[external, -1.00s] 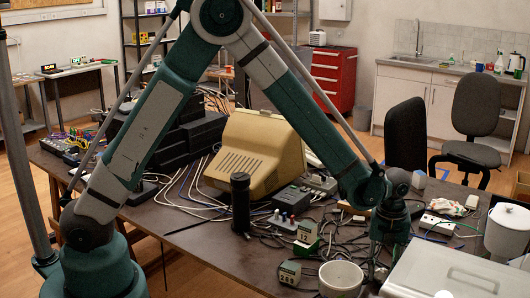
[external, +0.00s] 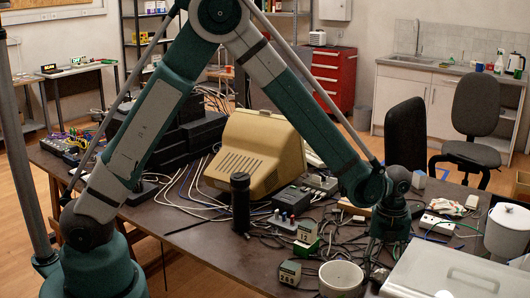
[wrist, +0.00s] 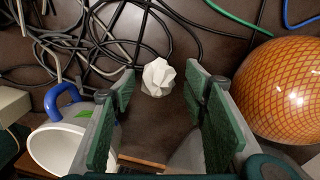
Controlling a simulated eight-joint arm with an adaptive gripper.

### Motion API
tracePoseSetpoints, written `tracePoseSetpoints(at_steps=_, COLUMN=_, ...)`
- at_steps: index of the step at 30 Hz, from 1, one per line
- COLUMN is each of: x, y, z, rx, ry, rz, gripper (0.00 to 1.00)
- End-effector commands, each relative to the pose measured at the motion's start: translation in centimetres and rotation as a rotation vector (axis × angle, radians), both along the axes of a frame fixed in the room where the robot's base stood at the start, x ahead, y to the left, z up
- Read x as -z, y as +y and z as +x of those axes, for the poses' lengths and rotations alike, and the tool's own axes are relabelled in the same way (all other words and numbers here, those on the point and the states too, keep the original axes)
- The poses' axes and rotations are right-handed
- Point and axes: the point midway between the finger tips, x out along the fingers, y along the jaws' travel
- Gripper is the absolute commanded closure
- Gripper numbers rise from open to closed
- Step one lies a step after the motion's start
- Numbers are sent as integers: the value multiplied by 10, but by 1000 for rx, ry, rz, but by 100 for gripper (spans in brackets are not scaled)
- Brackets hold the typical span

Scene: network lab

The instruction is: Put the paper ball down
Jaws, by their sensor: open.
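The paper ball (wrist: 158,77) is a small white crumpled lump. In the wrist view it lies on the dark tabletop among cables, just past the fingertips and in line with the gap between them. My gripper (wrist: 160,88) is open, with its green-padded fingers apart on either side and nothing held between them. In the external view my gripper (external: 383,258) hangs low over the table, right of the white pot. I cannot make out the paper ball in the external view; my arm or the clutter may hide it.
An orange patterned ball (wrist: 288,90) is close right of the fingers. A white pot (wrist: 60,150) and a blue handle (wrist: 65,100) are at left. Black cables (wrist: 150,25) cross the table beyond. A pale box (external: 450,272) stands at the external view's lower right.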

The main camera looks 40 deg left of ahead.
Motion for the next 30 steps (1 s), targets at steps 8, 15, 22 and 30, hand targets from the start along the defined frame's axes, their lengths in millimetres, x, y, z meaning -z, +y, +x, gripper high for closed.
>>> tracePoseSetpoints(at_steps=8, x=-36, y=1, z=-1, rx=0, ry=0, rz=0, gripper=55)
tracePoseSetpoints(at_steps=15, x=-75, y=2, z=-1, rx=0, ry=0, rz=0, gripper=55)
tracePoseSetpoints(at_steps=22, x=-103, y=2, z=-1, rx=0, ry=0, rz=0, gripper=55)
tracePoseSetpoints(at_steps=30, x=-113, y=2, z=-1, rx=0, ry=0, rz=0, gripper=55)
